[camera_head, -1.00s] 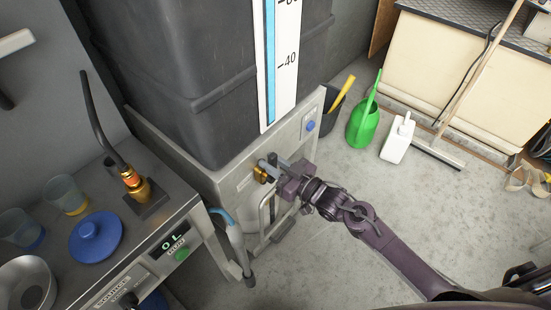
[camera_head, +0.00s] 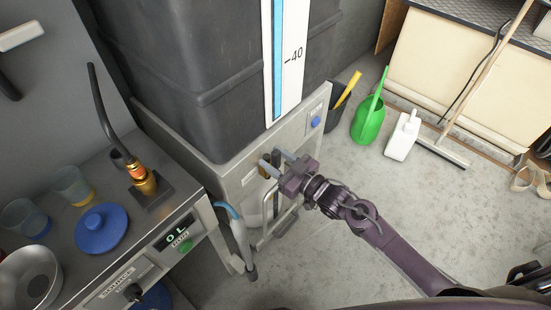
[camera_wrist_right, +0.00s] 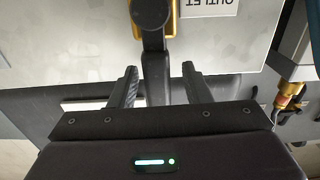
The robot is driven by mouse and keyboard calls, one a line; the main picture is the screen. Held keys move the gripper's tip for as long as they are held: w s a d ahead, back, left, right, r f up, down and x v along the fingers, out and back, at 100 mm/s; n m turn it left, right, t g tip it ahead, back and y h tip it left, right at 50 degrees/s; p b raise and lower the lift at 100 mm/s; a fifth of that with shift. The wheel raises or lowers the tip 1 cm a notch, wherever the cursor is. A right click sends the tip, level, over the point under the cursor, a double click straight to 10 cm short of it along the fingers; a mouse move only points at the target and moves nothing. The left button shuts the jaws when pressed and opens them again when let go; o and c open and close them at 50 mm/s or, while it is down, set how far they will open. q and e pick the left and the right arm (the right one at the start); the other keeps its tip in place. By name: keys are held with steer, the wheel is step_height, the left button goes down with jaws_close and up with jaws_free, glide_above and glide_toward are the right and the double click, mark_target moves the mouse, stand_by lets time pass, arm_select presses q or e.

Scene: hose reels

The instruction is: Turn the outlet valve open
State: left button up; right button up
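The outlet valve shows in the right wrist view as a dark grey lever (camera_wrist_right: 155,68) with a round hub at the top and brass-yellow parts behind it. An upside-down "OUTLET" label (camera_wrist_right: 210,6) is beside it. In the head view my right gripper (camera_head: 277,162) is at the front panel (camera_head: 240,166) below the dark tank, and largely hides the valve. The gripper is open. Its two fingers stand on either side of the lever, with a visible gap on each side in the wrist view. My left gripper is not in view.
The dark tank (camera_head: 200,70) with a level gauge stands above the panel. A metal bench (camera_head: 170,215) with a blue lid (camera_head: 100,228) and cups is at left. A green watering can (camera_head: 368,122) and white jug (camera_head: 402,137) stand on the floor at right.

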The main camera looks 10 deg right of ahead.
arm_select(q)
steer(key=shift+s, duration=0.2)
arm_select(e)
steer(key=v, duration=0.7)
steer(key=shift+s+d, duration=0.25)
steer(key=shift+s, duration=0.1)
steer(key=s+d+f+m+g+h+p, duration=0.1)
steer(key=s+d+f+h+p, duration=0.15)
steer(key=f, duration=0.55)
steer(key=s+d+f+m+g+h+p, duration=0.1)
steer(key=s+d+f+m+g+h, duration=0.2)
steer(key=f, duration=0.4)
steer(key=s+d+f+h+p, duration=0.2)
steer(key=s+d+f+h, duration=0.15)
steer(key=f, duration=0.45)
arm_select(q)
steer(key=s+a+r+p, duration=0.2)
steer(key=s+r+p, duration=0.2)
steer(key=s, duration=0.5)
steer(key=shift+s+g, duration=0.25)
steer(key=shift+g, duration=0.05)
arm_select(e)
steer(key=s+f+g+h, duration=0.1)
steer(key=s+f+g, duration=0.3)
steer(key=s, duration=1)
steer(key=s+f+m+g+h, duration=0.1)
steer(key=s+f+g, duration=0.4)
steer(key=s+f, duration=0.4)
steer(key=s, duration=0.5)
steer(key=shift+f, duration=0.25)
